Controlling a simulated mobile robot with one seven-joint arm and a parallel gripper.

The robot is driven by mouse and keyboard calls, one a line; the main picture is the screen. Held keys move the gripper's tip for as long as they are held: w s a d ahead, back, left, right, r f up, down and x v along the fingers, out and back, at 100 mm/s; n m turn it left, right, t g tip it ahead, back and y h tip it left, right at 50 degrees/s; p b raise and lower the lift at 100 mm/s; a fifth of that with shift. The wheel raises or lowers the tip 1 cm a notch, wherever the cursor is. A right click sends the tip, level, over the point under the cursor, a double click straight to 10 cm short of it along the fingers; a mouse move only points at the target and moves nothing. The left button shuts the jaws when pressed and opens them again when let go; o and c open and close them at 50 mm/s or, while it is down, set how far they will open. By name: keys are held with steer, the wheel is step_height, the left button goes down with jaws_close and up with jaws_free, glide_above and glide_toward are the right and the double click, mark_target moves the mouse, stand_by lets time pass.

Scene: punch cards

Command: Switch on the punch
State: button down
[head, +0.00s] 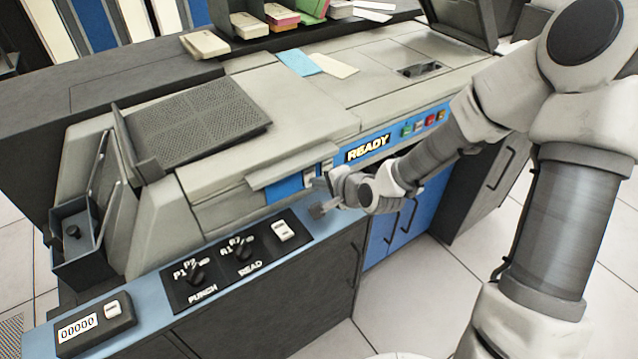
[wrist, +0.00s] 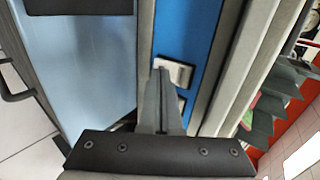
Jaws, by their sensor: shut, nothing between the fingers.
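The punch is a grey machine (head: 230,185) with a blue front strip bearing a READY sign (head: 368,148). A pale rocker switch (head: 308,178) sits on the strip left of the sign.
Below is a blue ledge with the PUNCH knob (head: 196,274), READ knob (head: 243,250), a white rocker (head: 284,230) and a counter box (head: 95,325) showing 00000. Coloured buttons (head: 425,124) sit right of the sign. A grey lip (head: 295,165) overhangs the strip near my gripper.

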steer(key=shift+w+a+f+b, duration=0.1)
steer(key=shift+f+b, duration=0.1)
steer(key=shift+b, duration=0.15)
steer(key=shift+r, duration=0.25)
steer(key=shift+r+p, duration=0.75)
steer(key=shift+p, duration=0.2)
